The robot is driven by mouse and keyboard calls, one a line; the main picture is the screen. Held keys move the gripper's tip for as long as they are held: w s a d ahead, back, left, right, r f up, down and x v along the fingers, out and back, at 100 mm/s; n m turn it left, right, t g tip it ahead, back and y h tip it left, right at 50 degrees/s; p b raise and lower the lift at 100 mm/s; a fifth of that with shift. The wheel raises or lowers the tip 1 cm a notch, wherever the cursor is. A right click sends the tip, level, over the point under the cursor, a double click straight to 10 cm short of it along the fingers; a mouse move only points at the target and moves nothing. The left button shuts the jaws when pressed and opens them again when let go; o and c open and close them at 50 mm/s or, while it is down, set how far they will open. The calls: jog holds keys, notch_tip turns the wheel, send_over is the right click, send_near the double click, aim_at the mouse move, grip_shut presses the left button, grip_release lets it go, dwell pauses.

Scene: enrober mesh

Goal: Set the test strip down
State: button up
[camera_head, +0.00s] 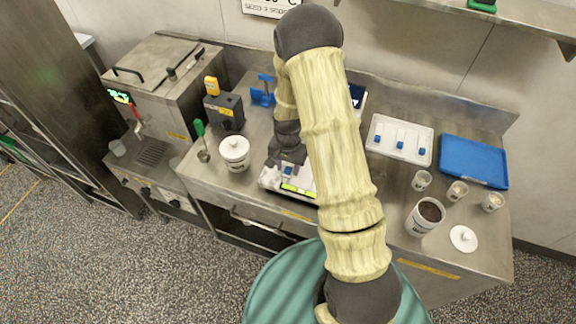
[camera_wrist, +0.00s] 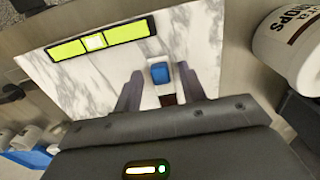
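The test strip is white with a blue block (camera_wrist: 160,73) and a dark part near my gripper. It appears to lie on a white, grey-veined slab (camera_wrist: 80,80) that has a lime-yellow bar (camera_wrist: 100,40) along one edge. My gripper (camera_wrist: 165,82) is open, with one finger on each side of the strip and a visible gap on both sides. In the head view my gripper (camera_head: 287,160) is low over the slab (camera_head: 270,180), and the blue block (camera_head: 288,171) shows just below it. My gripper's body hides the strip's near end in the wrist view.
A white tray (camera_head: 380,145) with several blue-ended strips and a blue tray (camera_head: 473,162) are at right. Small cups and an open brown-filled tub (camera_head: 424,217) stand at front right.

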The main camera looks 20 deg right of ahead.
jog(key=shift+r, duration=0.15)
notch_tip(320, 180, up, 12)
jog(key=b, duration=0.3)
dwell(0.4)
dwell(0.4)
jog(key=s+r+n+t, duration=0.1)
jog(key=s+r+n, duration=0.2)
jog(key=s, duration=0.4)
jog(key=s+r+n+t, duration=0.1)
jog(key=s+r+n, duration=0.2)
jog(key=s, duration=0.4)
jog(key=shift+s+n+t, duration=0.2)
jog(key=shift+n+t, duration=0.2)
jog(key=shift+n, duration=0.2)
